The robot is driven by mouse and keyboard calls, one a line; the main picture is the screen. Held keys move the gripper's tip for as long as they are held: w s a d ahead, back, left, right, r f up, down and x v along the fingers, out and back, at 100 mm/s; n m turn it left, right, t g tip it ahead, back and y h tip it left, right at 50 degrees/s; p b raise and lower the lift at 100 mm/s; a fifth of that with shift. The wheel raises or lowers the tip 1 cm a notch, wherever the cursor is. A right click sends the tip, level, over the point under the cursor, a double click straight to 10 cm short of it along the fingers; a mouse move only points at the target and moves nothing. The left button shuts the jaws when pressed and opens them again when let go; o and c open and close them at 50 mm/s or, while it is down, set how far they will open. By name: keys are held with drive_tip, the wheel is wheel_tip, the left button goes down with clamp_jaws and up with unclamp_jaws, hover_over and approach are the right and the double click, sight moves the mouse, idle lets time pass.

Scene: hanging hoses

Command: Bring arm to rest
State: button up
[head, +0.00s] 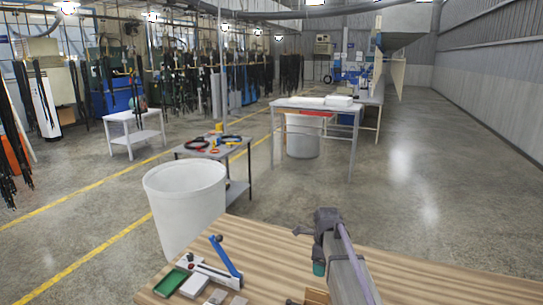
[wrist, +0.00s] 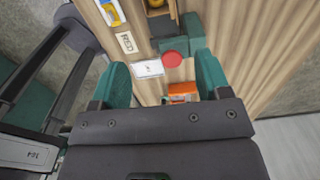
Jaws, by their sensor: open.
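My arm rises at the lower right of the head view, over the wooden table (head: 420,272). My gripper (head: 319,268) shows there only in part, with a green fingertip pointing down towards the table. In the wrist view my gripper (wrist: 162,68) has its two green fingers spread apart. Nothing is held between them. Beyond the fingers are a white card (wrist: 148,69), a red round button (wrist: 172,59) and an orange item (wrist: 182,90) partly hidden by my gripper.
A blue-handled tool (head: 225,256) and a green block (head: 170,283) lie on the table's left part. A large white bin (head: 185,205) stands behind it. A small table (head: 240,148) holds coloured loops. Black hoses (head: 205,75) hang at the back. The right floor is clear.

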drive_tip(key=s+f+n+b, duration=0.2)
drive_tip(key=s+n, duration=2.1)
drive_tip(key=s, duration=0.3)
drive_tip(key=shift+d, duration=0.35)
drive_tip(key=shift+s+f, duration=0.1)
